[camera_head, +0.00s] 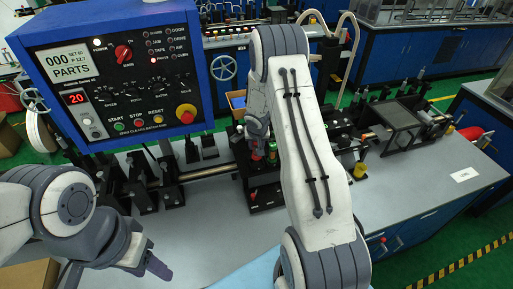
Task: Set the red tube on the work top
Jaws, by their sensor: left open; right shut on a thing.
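My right gripper (258,141) reaches down over a dark fixture in the middle of the work top (225,225). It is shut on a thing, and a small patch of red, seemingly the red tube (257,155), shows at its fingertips. Most of the tube is hidden by the gripper, and I cannot tell whether its lower end touches the fixture. My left gripper (115,270) is open and empty, low over the left front part of the work top.
A blue control panel (112,75) stands at the back left. A long metal bar (208,173) with black clamps runs across the work top. A dark box-shaped frame (392,122) and a yellow-topped part (360,170) stand to the right.

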